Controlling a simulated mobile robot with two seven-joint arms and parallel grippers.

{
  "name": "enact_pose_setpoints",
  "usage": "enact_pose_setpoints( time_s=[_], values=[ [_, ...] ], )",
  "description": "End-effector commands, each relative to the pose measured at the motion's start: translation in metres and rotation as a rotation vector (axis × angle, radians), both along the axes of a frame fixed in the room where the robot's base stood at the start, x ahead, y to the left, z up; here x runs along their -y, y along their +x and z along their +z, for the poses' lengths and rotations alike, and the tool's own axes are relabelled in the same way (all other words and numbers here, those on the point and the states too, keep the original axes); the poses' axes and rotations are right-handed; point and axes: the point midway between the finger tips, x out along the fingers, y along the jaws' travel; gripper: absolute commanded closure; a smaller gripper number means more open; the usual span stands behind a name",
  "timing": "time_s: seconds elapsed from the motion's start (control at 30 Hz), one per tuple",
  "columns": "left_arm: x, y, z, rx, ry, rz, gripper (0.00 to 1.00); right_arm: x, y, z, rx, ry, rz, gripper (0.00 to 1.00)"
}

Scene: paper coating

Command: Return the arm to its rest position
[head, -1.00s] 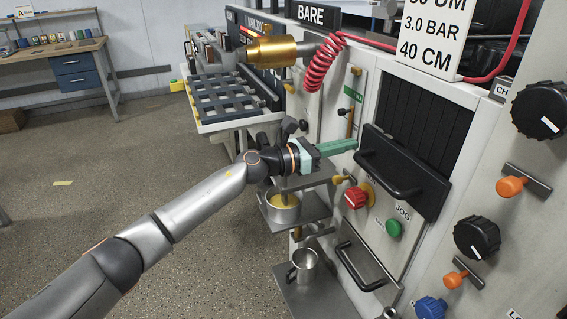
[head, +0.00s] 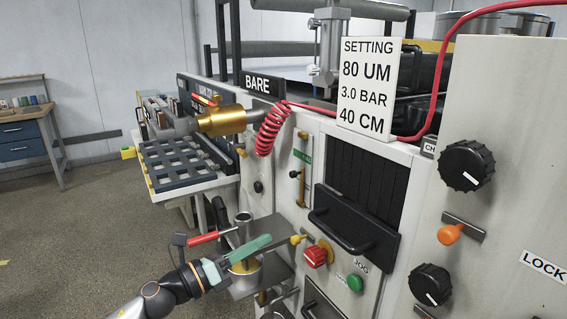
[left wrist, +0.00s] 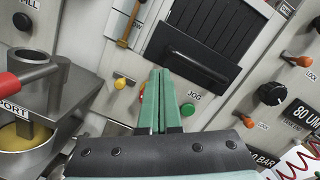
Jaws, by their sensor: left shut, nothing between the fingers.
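My left arm comes in from the lower left in the head view. Its left gripper (head: 262,243) has green fingers that are shut with nothing between them. It is in front of the machine panel, left of the red knob (head: 316,256) and near a small yellow knob (head: 296,240). In the left wrist view the closed green fingers (left wrist: 161,78) point toward the panel, with the green JOG button (left wrist: 187,109) just to their right. My right gripper is not in view.
A black handled hatch (head: 345,235) projects from the panel. A slotted tray (head: 180,165) and brass cylinder (head: 222,121) stand further back. Open floor (head: 90,225) lies to the left.

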Motion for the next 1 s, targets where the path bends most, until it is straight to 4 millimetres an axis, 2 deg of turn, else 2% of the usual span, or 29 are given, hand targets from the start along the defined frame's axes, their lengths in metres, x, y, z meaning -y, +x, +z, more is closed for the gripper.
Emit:
enact_pose_setpoints(
  time_s=[0.03, 0.17, 0.37, 0.47, 0.6, 0.7, 0.8, 0.9, 1.0],
  values=[
    [0.002, -0.009, -0.009, -0.127, -0.126, 0.019, 1.0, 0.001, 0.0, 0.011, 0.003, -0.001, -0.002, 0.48],
    [-0.004, -0.027, -0.041, -0.435, -0.438, 0.091, 1.0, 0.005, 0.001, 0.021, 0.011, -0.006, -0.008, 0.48],
    [-0.028, -0.066, -0.105, -0.899, -0.912, 0.261, 1.0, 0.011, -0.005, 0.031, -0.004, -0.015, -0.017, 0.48],
    [-0.044, -0.096, -0.142, -1.118, -1.149, 0.376, 1.0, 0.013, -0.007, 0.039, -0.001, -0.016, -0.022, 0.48],
    [-0.066, -0.153, -0.194, -1.391, -1.487, 0.57, 1.0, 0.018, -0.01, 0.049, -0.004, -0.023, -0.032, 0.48],
    [-0.079, -0.2, -0.226, -1.542, -1.71, 0.723, 1.0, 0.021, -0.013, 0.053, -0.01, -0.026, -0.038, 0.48],
    [-0.088, -0.243, -0.249, -1.643, -1.895, 0.857, 1.0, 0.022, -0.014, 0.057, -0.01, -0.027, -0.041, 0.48],
    [-0.094, -0.274, -0.262, -1.698, -2.022, 0.956, 1.0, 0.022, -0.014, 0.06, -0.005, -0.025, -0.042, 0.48],
    [-0.097, -0.291, -0.269, -1.721, -2.09, 1.011, 1.0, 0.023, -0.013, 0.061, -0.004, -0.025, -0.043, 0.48]
  ],
)
